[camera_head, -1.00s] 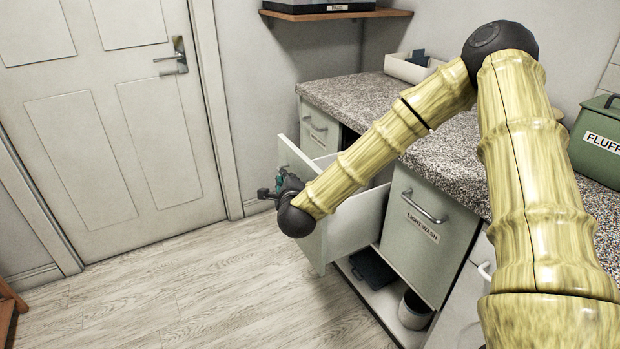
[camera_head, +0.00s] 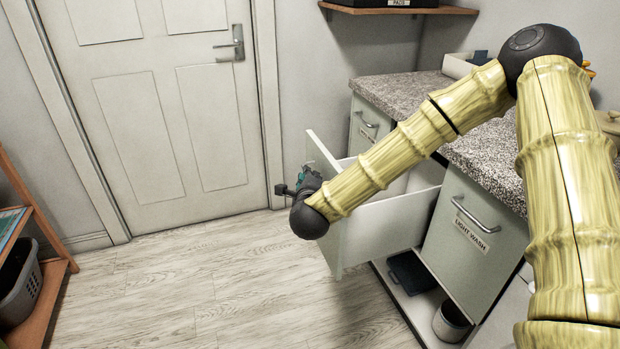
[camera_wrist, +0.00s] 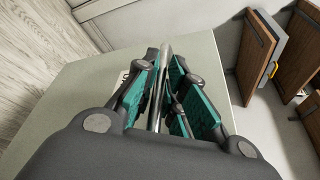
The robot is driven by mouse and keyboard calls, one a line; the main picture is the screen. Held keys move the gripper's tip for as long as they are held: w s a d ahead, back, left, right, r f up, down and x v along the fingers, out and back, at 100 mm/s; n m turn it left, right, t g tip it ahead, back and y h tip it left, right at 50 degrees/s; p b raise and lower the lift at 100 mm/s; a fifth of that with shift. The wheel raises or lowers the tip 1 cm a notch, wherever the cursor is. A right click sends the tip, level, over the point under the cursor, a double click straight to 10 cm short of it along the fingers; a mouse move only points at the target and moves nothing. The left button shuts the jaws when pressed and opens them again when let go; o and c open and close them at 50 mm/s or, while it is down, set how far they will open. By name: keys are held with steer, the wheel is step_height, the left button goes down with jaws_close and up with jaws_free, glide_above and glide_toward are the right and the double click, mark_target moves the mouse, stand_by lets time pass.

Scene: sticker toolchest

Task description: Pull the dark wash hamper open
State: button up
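The open hamper (camera_head: 385,228) is a pale grey-green pull-out drawer, standing well out from the counter between two closed fronts. Its own label is not visible, so I cannot read whether it says dark wash. My gripper (camera_head: 308,180) is at the outer face of its front panel, partly hidden by my arm in the head view. In the wrist view, the metal bar handle (camera_wrist: 160,85) runs between the teal finger pads of my gripper (camera_wrist: 163,92), which looks closed around it. The front panel (camera_wrist: 90,85) lies beneath the fingers.
The light wash hamper (camera_head: 470,243) is closed to the right. A dark bin (camera_head: 412,272) and a grey pail (camera_head: 452,322) stand on the low shelf below. A wooden rack (camera_head: 50,285) stands at the left. The floor (camera_head: 210,290) before the door is clear.

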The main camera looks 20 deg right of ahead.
stand_by(0.3)
steer(key=v, duration=1.2)
steer(key=shift+f, duration=0.1)
steer(key=s+f+n+g+y, duration=0.25)
steer(key=s+f+n, duration=0.4)
steer(key=f, duration=0.45)
steer(key=s+a+f+n+g+y, duration=0.1)
steer(key=s+f+n+g, duration=0.45)
steer(key=f, duration=0.55)
steer(key=s+f+n+g+y, duration=0.1)
steer(key=s+f+n+y, duration=0.1)
steer(key=s+f+n, duration=0.6)
steer(key=s+d+f+n+g+h, duration=0.1)
steer(key=s+d+f+n+g, duration=0.2)
steer(key=s+f, duration=0.45)
steer(key=s+d+f+n+g, duration=0.3)
steer(key=s+d+f+n, duration=0.1)
steer(key=s, duration=0.6)
step_height(320, 180, up, 17)
steer(key=p, duration=1.6)
steer(key=shift+s, duration=0.2)
